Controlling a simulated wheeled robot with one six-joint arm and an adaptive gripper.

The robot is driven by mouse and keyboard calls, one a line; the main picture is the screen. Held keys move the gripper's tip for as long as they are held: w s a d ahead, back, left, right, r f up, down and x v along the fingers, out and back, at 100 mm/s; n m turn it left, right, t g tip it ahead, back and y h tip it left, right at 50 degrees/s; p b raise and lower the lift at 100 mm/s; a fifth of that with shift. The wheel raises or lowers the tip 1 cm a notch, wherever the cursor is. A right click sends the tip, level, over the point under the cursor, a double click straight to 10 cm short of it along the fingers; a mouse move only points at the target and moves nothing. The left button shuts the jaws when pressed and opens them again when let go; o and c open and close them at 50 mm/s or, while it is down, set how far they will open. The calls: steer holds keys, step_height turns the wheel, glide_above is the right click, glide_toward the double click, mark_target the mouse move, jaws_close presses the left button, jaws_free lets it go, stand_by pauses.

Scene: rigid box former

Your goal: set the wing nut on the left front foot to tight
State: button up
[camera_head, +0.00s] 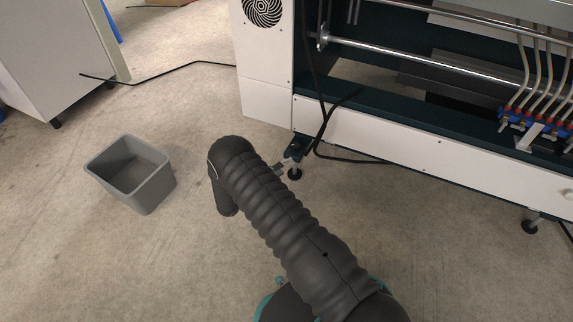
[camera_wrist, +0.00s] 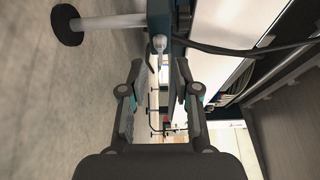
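The left front foot (camera_head: 295,173) of the machine stands on the floor below its front left corner, with a dark bracket above a round black pad. In the wrist view the foot's black pad (camera_wrist: 66,25) and light stem lie at the upper left, running into a dark bracket. A small pale grey piece (camera_wrist: 160,43), which looks like the wing nut, shows at the bracket just beyond my fingertips. My gripper (camera_wrist: 158,72) is open, with a finger on each side of the line to this piece and nothing between them. My arm hides most of the gripper in the head view.
A grey open bin (camera_head: 130,175) stands on the floor at the left. A black cable (camera_head: 322,125) hangs down beside the foot and runs along the floor. The machine's white lower panel (camera_head: 390,143) is close to the right. Another foot (camera_head: 530,226) stands farther right.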

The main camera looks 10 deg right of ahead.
mark_target(290, 161)
steer(key=shift+x, duration=2.55)
jaws_close()
